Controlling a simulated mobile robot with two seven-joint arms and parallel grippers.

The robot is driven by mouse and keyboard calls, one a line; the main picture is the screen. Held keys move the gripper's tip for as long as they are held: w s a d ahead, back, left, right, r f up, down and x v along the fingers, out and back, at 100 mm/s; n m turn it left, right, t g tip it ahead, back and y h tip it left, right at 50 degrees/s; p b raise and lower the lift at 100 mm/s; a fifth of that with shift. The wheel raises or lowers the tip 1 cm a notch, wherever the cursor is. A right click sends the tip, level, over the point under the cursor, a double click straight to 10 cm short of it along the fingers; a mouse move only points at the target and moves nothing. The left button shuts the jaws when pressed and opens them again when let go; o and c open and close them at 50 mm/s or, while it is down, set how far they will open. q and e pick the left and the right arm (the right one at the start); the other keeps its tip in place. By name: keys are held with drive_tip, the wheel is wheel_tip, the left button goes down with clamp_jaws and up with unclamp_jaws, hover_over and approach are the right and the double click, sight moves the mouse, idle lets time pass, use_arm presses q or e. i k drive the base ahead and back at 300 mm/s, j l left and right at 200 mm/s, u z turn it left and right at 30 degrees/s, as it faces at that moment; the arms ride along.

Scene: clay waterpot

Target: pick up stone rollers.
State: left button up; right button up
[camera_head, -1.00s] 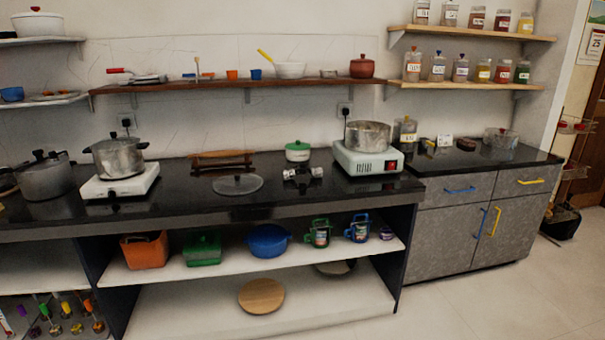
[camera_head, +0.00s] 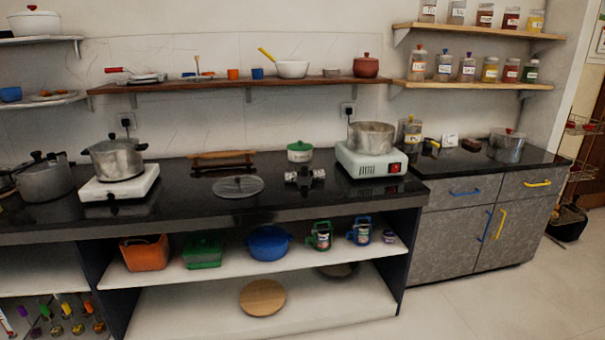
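A small dark-and-silver item with roller-like parts (camera_head: 305,177) lies on the black countertop (camera_head: 330,195), in front of a small green-and-white pot (camera_head: 300,152). It may be the stone rollers, but it is too small to be sure. Behind and to the left, a brown wooden rack with bars (camera_head: 222,163) stands against the wall. Neither of my grippers is in view.
A round glass lid (camera_head: 238,187) lies left of the small item. A white stove (camera_head: 368,161) with a steel pot stands to its right, and another stove (camera_head: 120,186) with a pot at left. Shelves hang above. The floor at right (camera_head: 500,300) is clear.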

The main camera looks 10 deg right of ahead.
sight(319, 175)
drive_tip(key=i+l+u, duration=0.3)
drive_tip(key=i+l, duration=0.8)
drive_tip(key=i, duration=0.1)
